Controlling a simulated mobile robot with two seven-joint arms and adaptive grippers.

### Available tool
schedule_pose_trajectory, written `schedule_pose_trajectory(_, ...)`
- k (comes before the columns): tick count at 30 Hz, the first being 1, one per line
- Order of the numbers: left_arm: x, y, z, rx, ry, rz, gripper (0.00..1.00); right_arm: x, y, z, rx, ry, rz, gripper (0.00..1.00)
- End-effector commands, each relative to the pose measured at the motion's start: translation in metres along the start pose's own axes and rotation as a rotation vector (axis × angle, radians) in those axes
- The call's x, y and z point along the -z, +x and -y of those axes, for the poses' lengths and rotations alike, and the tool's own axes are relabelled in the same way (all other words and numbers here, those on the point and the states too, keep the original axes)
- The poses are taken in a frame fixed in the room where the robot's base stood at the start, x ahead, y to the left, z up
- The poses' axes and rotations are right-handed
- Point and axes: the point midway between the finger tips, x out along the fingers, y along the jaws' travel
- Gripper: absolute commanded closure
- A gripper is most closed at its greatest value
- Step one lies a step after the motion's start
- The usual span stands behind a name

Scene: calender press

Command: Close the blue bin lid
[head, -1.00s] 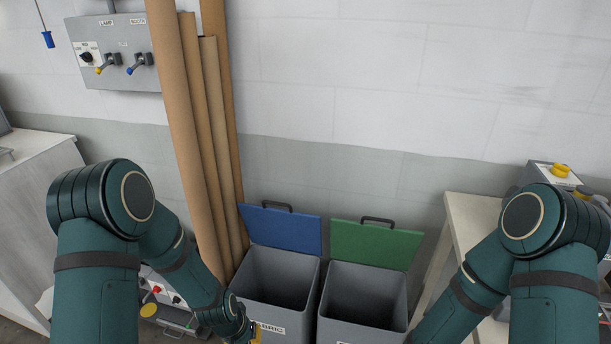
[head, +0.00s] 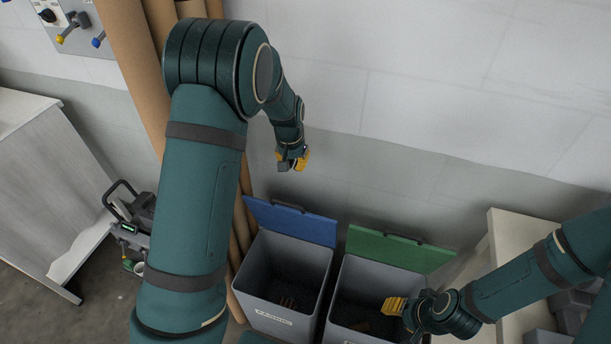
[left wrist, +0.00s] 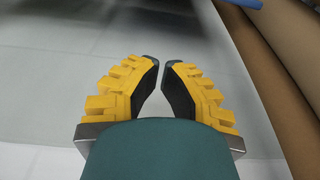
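The blue lid (head: 292,222) stands open, tilted back toward the wall behind the left grey bin (head: 283,280). This bin has a label on its front and some brownish pieces inside. My left gripper (head: 296,162) is above and behind the blue lid, near the wall, apart from it. In the left wrist view its yellow fingers (left wrist: 160,62) converge with their tips almost together and nothing between them. My right gripper (head: 391,306) is over the neighbouring bin; its fingers are seen from the side, so its opening is unclear.
A green lid (head: 400,249) stands open behind the right grey bin (head: 352,289). Tall brown rolls (head: 133,60) lean on the wall left of the bins. A pale table (head: 510,240) stands at the right, a grey cabinet (head: 45,185) at the left.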

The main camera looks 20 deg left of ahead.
Motion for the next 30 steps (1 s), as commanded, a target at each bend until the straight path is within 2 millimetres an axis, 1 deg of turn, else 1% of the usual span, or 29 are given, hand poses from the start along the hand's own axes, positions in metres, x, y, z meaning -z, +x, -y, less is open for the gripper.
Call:
schedule_pose_trajectory(2, 0.001, 0.0, 0.001, 0.001, 0.001, 0.001, 1.0, 0.0, 0.0, 0.0, 0.0, 0.0, 0.001, 0.53)
schedule_pose_trajectory(4, 0.001, 0.006, 0.001, 0.002, 0.001, 0.002, 1.0, -0.001, 0.001, -0.001, 0.0, 0.0, 0.002, 0.53)
schedule_pose_trajectory(8, 0.0, 0.025, 0.001, 0.002, -0.001, 0.003, 1.0, -0.002, 0.004, -0.002, 0.0, 0.0, 0.004, 0.53)
schedule_pose_trajectory(15, 0.0, 0.073, 0.001, 0.002, 0.0, 0.004, 1.0, -0.005, 0.01, -0.004, 0.001, -0.003, 0.01, 0.53)
schedule_pose_trajectory(20, 0.0, 0.103, 0.001, 0.002, 0.0, 0.003, 1.0, -0.007, 0.013, -0.005, 0.001, -0.004, 0.014, 0.53)
schedule_pose_trajectory(24, -0.021, 0.104, 0.001, 0.0, -0.001, 0.002, 1.0, -0.007, 0.013, -0.005, 0.001, -0.004, 0.014, 0.53)
schedule_pose_trajectory(30, -0.035, 0.108, 0.001, 0.001, 0.001, 0.0, 1.0, -0.007, 0.014, -0.005, 0.001, -0.004, 0.015, 0.53)
